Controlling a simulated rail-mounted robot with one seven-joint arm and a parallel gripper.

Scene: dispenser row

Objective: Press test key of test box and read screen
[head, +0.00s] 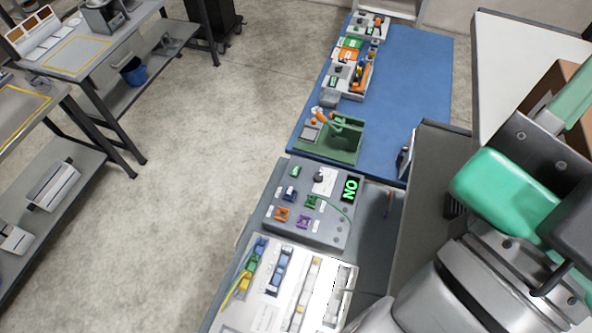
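The test box (330,236) is a grey panel on the bench at the middle of the head view. Its dark screen (349,189) shows bright green characters that look like "NO". A black round knob or key (319,175) stands on a white label near the screen; I cannot tell for sure that it is the test key. Green, blue, orange and purple connectors sit on the panel, and a thin green wire runs across it. My gripper is not clearly visible; parts of my arm fill the right side.
A white panel (264,318) with coloured terminal blocks lies in front of the box. Behind it are a green bin (342,157) and a blue mat (400,75) with devices. A grey partition (425,185) stands to the right. Open floor (215,130) lies left.

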